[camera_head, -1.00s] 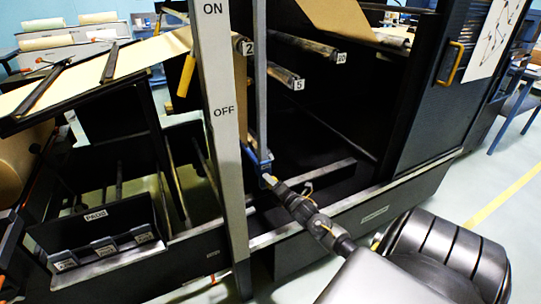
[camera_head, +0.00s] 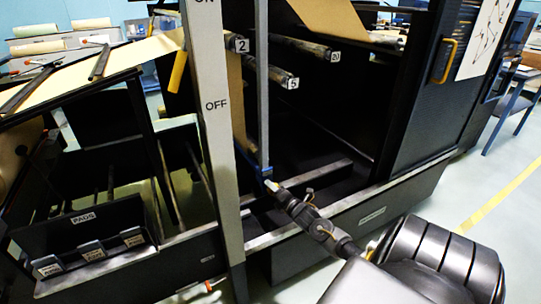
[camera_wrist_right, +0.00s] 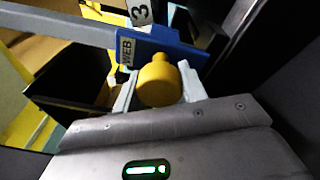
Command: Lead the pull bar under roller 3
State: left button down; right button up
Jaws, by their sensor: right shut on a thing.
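The pull bar (camera_head: 262,90) is a long grey-blue bar that rises from my right gripper (camera_head: 275,188) in the head view. In the right wrist view its blue end (camera_wrist_right: 190,50) carries a WEB label and a yellow knob (camera_wrist_right: 158,84). My right gripper (camera_wrist_right: 158,94) is shut on this knob, with one pale finger on each side. Roller 3 itself cannot be made out in the head view. Brown kraft paper (camera_head: 237,100) hangs down behind the bar. My left gripper is not in view.
The grey ON/OFF post (camera_head: 218,150) stands left of the bar. The machine's lower front rail (camera_head: 340,205) runs under my right arm. A PADS box (camera_head: 85,240) is at lower left.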

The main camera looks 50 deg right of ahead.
jog(key=d, duration=0.1)
jog(key=s+d+b, duration=0.1)
jog(key=d+f, duration=0.1)
jog(key=shift+s+d, duration=0.15)
jog(key=shift+d, duration=0.35)
jog(key=shift+s+d+r+p, duration=0.35)
jog(key=shift+d+r+p, duration=0.05)
jog(key=shift+d+r, duration=0.5)
jog(key=shift+s+d+r+p, duration=0.3)
jog(key=shift+d+r+p, duration=0.1)
jog(key=shift+d+r, duration=0.45)
jog(key=s+d+r+p, duration=0.1)
jog(key=d+r+p, duration=0.3)
jog(key=r+p, duration=0.3)
jog(key=s+d+r+p, duration=0.1)
jog(key=d+r+p, duration=0.3)
jog(key=r, duration=0.9)
jog(key=s+d+r+p, duration=0.2)
jog(key=d+r+p, duration=0.2)
jog(key=r+p, duration=0.6)
jog(key=shift+d, duration=0.2)
jog(key=shift+s+p, duration=0.1)
jog(key=shift+p, duration=0.25)
